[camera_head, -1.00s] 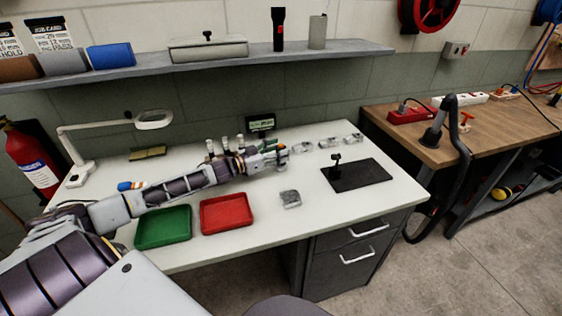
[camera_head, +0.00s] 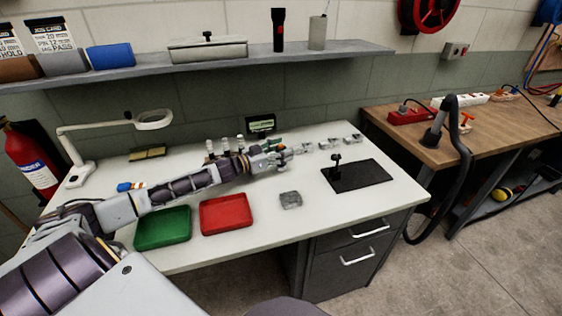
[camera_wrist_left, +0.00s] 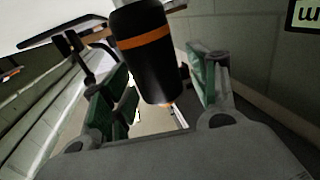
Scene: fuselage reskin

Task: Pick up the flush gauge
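A black cylinder with an orange band (camera_wrist_left: 146,45) stands between the fingers in the left wrist view; it may be the flush gauge, but I see no label. My left gripper (camera_wrist_left: 165,85) has green-lined fingers spread on either side of it, with a narrow gap on the right; contact on the left is unclear. In the head view my left gripper (camera_head: 277,153) is over the back middle of the white table, beside several small upright tools (camera_head: 225,146), partly hidden by my arm. My right gripper is not in view.
The white table (camera_head: 330,205) holds a green tray (camera_head: 163,228), a red tray (camera_head: 226,214), a grey block (camera_head: 290,200) and a black mat (camera_head: 365,177) with a small black stand (camera_head: 336,162). A magnifier lamp (camera_head: 152,120) stands back left. The front right is clear.

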